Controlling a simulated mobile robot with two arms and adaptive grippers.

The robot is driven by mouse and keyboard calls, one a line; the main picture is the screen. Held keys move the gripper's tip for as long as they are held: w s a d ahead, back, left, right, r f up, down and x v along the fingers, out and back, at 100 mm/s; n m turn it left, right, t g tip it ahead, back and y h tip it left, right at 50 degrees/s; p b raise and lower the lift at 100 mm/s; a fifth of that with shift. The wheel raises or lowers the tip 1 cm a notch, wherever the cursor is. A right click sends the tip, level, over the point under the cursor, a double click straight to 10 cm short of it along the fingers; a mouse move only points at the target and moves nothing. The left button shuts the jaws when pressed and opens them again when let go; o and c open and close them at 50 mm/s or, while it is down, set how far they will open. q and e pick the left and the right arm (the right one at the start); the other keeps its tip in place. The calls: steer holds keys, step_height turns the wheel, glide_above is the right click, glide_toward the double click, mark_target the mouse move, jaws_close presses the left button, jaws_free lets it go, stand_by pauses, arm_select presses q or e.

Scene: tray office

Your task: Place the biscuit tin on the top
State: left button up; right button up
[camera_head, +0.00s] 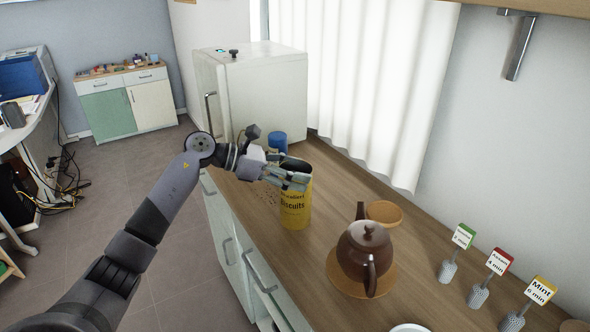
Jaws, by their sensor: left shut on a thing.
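My right gripper is not in view.
A blue container (277,142) stands behind my gripper. Tea-labelled holders (449,271) line the right. Most of the cabinet top is clear.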

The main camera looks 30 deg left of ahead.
arm_select(q)
steer(key=o, duration=1.6)
steer(key=shift+c, duration=0.2)
steer(key=b+v, duration=0.2)
steer(key=v, duration=1)
steer(key=shift+b, duration=0.4)
steer(key=shift+r, duration=0.1)
